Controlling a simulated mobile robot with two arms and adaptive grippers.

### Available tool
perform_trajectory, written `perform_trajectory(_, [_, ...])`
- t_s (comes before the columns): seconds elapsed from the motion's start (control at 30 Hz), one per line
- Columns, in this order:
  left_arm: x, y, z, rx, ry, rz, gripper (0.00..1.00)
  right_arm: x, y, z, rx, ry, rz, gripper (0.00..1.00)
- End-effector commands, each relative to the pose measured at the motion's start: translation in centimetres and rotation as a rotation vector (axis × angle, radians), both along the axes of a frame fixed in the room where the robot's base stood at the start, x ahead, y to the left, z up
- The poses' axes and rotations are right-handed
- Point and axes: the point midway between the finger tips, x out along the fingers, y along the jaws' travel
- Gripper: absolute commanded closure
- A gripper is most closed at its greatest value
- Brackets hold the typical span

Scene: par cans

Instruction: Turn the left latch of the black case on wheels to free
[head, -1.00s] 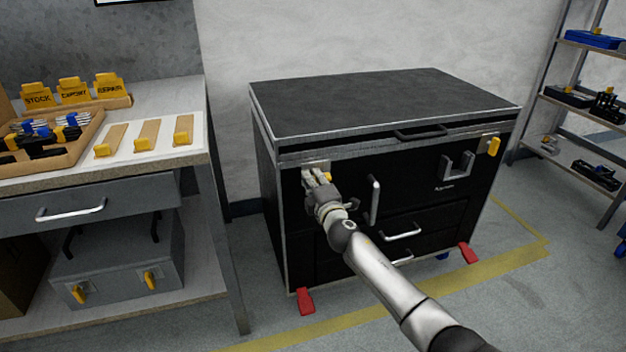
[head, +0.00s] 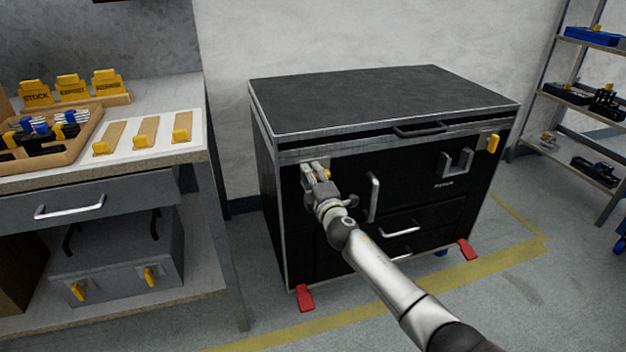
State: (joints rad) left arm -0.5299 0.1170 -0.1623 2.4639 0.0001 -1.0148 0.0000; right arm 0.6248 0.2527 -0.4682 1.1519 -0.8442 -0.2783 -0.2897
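The black case on wheels (head: 390,98) stands against the wall with its lid down. Its right latch (head: 493,144) is yellow and roughly upright on a pale plate. Its left latch (head: 325,174) is mostly hidden behind my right gripper; only a bit of yellow shows by the fingers. My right gripper (head: 316,172) is at this latch, its fingers in front of the pale latch plate. Whether the fingers are closed on the latch or only around it cannot be told. My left gripper is not in view.
A vertical handle (head: 372,197) stands out from the case front, close to the right of my gripper. Red foot pedals (head: 305,298) stick out at the bottom. A workbench (head: 160,161) with trays is on the left, shelves (head: 577,97) on the right.

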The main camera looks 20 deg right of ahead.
Motion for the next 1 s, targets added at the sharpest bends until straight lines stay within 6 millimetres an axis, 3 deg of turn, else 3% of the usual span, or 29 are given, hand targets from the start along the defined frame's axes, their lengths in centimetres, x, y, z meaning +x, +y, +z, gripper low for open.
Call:
perform_trajectory(0.27, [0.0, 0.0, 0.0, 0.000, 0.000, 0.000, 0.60, -1.7, -0.2, -0.1, 0.000, 0.000, -0.001, 0.64])
perform_trajectory(0.8, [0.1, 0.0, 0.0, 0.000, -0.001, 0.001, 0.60, -9.7, -0.3, -0.1, -0.001, 0.001, 0.002, 0.64])
perform_trajectory(1.0, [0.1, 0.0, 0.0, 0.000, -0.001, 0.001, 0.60, -11.5, -0.4, -0.1, -0.001, 0.001, 0.000, 0.64])
